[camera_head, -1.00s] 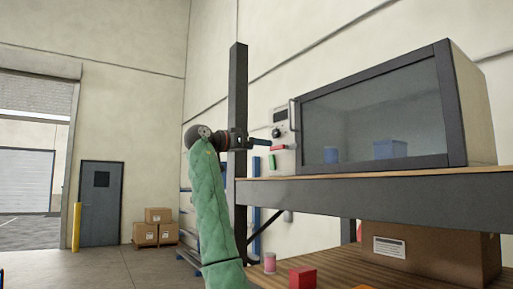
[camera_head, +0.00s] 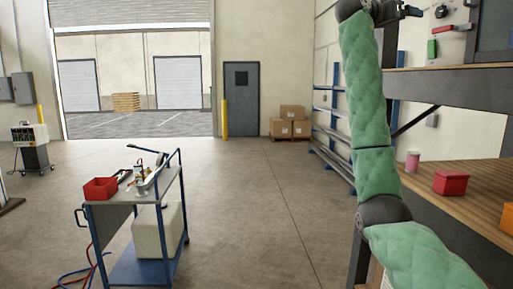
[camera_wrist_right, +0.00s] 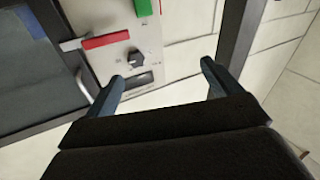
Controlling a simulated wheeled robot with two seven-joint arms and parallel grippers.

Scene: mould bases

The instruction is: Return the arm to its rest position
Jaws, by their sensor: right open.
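My right arm, in a green quilted sleeve, rises on the right of the head view. Its gripper (camera_head: 408,12) is at the top edge, partly cut off, raised near the upper shelf. In the right wrist view the two fingers (camera_wrist_right: 162,88) stand wide apart with nothing between them. Beyond them is a control panel (camera_wrist_right: 125,50) with a dark knob, a red bar and a green block; it appears clear of the fingers. My left gripper is not in view.
The workbench (camera_head: 485,190) on the right holds a red bin (camera_head: 450,183) and a pink-topped can (camera_head: 412,161). The upper shelf (camera_head: 440,86) is beside the arm. A blue cart (camera_head: 140,265) stands left. Boxes (camera_head: 281,128) lie by the far wall. The floor between is clear.

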